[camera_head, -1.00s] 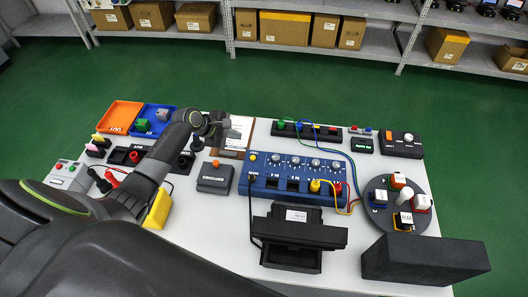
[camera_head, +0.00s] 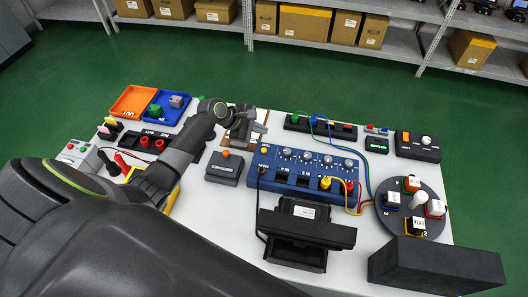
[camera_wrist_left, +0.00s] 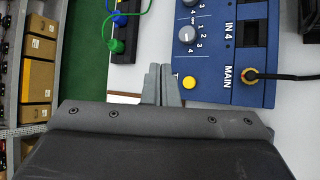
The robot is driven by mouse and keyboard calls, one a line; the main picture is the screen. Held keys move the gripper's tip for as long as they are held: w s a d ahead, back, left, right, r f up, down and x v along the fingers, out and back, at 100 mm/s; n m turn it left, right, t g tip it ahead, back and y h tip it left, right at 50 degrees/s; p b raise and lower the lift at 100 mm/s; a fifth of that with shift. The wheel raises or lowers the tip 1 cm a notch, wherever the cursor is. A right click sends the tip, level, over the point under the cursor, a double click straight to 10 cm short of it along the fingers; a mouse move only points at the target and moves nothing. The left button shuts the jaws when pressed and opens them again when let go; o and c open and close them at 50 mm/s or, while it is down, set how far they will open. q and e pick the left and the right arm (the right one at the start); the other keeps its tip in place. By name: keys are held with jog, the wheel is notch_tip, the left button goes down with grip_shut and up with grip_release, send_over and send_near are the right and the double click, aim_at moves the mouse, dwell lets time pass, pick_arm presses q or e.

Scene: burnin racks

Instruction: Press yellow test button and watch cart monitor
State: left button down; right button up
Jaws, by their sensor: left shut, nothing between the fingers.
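The yellow button (camera_head: 264,150) is at the left end of the top edge of a blue panel (camera_head: 283,186) with several knobs. In the left wrist view the yellow button (camera_wrist_left: 189,82) lies just right of my left fingertips. My left gripper (camera_head: 262,123) is shut and empty beyond the panel's upper left corner; its fingers meet in the left wrist view (camera_wrist_left: 160,71). It appears apart from the button. A black monitor-like device (camera_head: 308,228) stands in front of the panel; no lit display shows on it. My right gripper is not in view.
A grey box with an orange button (camera_head: 223,169) sits left of the panel. A round turntable (camera_head: 432,193) with several blocks and a dark block (camera_head: 437,266) are at the right. Green and blue cables (camera_head: 340,133) run behind the panel. Orange (camera_head: 132,100) and blue trays are far left.

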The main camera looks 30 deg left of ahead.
aim_at(264, 150)
pick_arm(q)
notch_tip(264, 150, down, 6)
jog(key=b, duration=0.6)
jog(key=shift+f, duration=0.55)
dwell(1.2)
jog(key=shift+f, duration=0.15)
jog(key=shift+f, duration=0.25)
